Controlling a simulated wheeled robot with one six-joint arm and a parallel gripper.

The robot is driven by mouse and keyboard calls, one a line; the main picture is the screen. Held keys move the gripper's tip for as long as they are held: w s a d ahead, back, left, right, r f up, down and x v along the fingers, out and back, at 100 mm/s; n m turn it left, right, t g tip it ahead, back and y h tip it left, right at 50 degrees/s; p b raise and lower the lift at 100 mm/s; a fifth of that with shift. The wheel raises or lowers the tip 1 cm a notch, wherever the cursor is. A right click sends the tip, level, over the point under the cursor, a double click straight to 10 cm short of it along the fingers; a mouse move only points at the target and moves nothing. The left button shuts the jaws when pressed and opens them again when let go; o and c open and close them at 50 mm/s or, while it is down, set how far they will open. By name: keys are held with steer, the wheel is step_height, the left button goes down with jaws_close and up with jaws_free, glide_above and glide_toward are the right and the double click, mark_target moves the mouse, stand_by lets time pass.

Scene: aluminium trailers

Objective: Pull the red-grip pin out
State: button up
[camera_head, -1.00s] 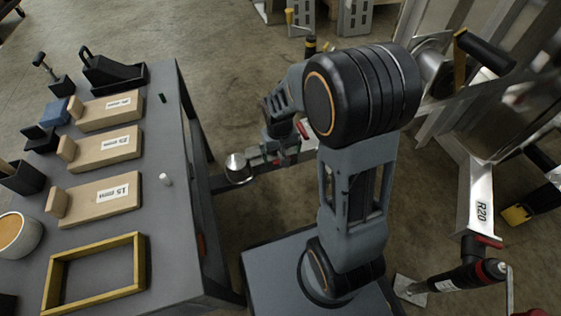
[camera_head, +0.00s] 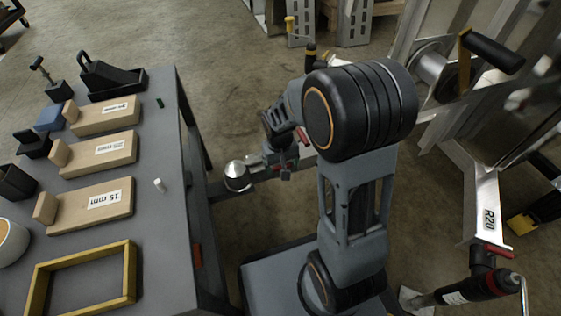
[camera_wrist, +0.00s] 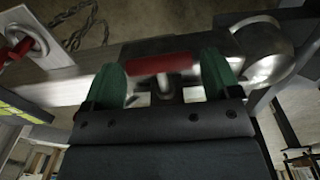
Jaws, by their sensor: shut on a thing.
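The red grip (camera_wrist: 160,64) of the pin lies crosswise between the green fingertips of my gripper (camera_wrist: 162,80) in the wrist view. My gripper is shut on it, with one fingertip at each end. A short metal stem shows below the grip; its lower end is hidden behind my gripper. In the head view, my gripper (camera_head: 275,163) is at the trailer's coupling (camera_head: 237,176), just right of its rounded metal end. That rounded end also shows in the wrist view (camera_wrist: 265,48). I cannot tell how deep the pin sits.
A grey table (camera_head: 160,240) with labelled wooden blocks (camera_head: 98,204) and a yellow frame (camera_head: 130,285) stands at left. Another trailer with an R20 plate (camera_head: 489,219) and a red-handled jack (camera_head: 495,285) stands at right. A chain (camera_wrist: 85,22) lies beyond the drawbar in the wrist view.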

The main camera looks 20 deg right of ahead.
steer(key=shift+c, duration=0.7)
steer(key=shift+s, duration=1.25)
steer(key=shift+s+p, duration=0.4)
steer(key=shift+s, duration=0.8)
steer(key=c, duration=0.5)
steer(key=shift+s+b, duration=0.55)
steer(key=shift+s, duration=2.5)
steer(key=shift+c, duration=0.2)
